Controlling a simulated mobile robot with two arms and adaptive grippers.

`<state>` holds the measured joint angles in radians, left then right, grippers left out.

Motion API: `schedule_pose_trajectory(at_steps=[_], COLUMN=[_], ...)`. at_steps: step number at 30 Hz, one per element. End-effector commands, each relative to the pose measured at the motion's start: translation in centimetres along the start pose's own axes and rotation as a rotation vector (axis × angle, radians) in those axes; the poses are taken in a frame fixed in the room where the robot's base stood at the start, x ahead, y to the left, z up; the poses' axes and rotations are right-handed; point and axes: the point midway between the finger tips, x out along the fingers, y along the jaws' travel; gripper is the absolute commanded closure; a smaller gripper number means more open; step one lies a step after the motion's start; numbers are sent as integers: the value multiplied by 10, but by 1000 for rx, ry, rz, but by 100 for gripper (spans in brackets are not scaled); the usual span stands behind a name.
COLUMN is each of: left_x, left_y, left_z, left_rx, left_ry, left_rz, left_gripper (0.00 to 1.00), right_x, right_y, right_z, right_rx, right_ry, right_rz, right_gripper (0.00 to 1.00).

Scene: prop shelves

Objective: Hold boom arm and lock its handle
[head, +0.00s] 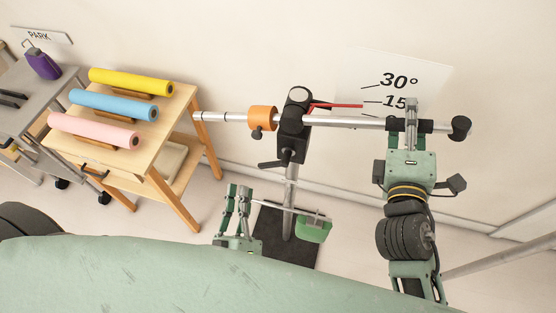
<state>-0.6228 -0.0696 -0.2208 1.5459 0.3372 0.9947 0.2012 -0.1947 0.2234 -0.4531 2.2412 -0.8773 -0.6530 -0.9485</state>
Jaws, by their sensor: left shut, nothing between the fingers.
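The boom arm (345,121) is a silver tube running nearly level through a black clamp head (292,122) on an upright stand. A black lever handle (270,164) sticks out left from the clamp's lower part. A red pointer (335,105) reaches right from the clamp towards the "15" mark on the angle sheet (430,75). My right gripper (411,118) has its fingers at the black grip on the boom's right part and appears shut on it; one finger is hidden. My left gripper (238,192) is shut and empty, below and left of the handle, apart from it.
An orange weight (262,118) sits on the boom's left part. A green piece (314,230) is near the stand's dark base (270,240). A wooden rack (170,130) with yellow, blue and pink rolls stands left, beside a grey cart (25,105) with a purple bottle (43,64).

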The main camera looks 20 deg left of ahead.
Motion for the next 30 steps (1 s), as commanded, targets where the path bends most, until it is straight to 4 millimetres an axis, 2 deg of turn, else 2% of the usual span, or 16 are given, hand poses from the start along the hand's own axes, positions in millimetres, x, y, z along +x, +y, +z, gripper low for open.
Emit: schedule_pose_trajectory(at_steps=[7,30], left_x=[0,-6], left_y=[-1,-13], left_z=[1,17], left_rx=[0,0], left_ry=[0,0], left_rz=[0,0], left_gripper=[100,100], right_x=[-7,-84], right_y=[-1,-2], right_z=[-1,-1], right_rx=[1,1], right_ry=[1,1], right_rz=[-1,-2], right_gripper=[49,49])
